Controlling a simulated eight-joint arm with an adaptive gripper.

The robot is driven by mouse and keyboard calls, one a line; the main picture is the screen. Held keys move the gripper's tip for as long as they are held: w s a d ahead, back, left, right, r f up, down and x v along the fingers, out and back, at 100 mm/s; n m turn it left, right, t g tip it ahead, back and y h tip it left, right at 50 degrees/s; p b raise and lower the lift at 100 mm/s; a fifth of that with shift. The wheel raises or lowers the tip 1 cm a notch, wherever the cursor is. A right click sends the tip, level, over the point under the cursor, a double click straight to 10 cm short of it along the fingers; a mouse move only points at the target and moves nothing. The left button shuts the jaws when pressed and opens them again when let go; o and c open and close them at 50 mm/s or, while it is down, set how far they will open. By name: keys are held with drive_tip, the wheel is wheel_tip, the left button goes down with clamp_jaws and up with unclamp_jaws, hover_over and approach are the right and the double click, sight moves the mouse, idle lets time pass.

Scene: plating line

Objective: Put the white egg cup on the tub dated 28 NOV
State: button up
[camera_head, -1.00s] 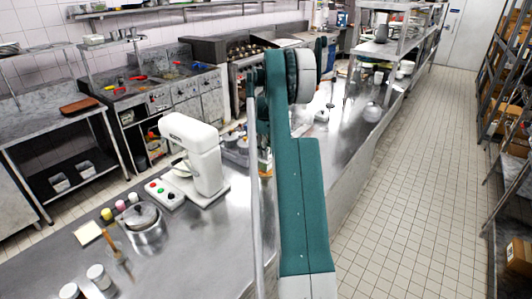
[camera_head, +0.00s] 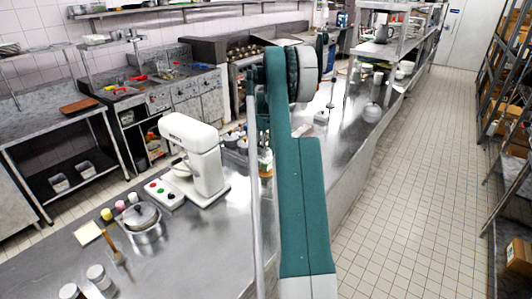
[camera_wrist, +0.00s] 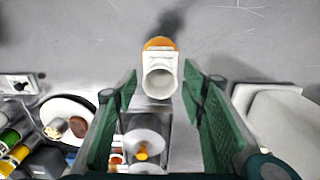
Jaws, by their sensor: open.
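In the wrist view a white piece with a round open mouth (camera_wrist: 160,80) lies between the fingers of my gripper (camera_wrist: 160,72). It looks like the white egg cup, but I cannot be sure. An orange round thing shows just beyond it. My gripper is open, and I see no finger closed on the white piece. In the head view my gripper is hidden by my arm. Two white-lidded tubs (camera_head: 96,273) (camera_head: 69,291) stand at the lower left of the counter. No date is readable, so I cannot tell which is 28 NOV.
A white mixer (camera_head: 192,155) and button box (camera_head: 164,194) stand left of my arm, near a lidded pot (camera_head: 146,222) and small coloured pieces (camera_head: 120,206). The wrist view shows a plate (camera_wrist: 88,108) and a knobbed lid (camera_wrist: 143,138). Bare counter lies beyond the white piece.

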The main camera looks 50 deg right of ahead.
wheel_tip(320, 180, up, 10)
idle(0.5)
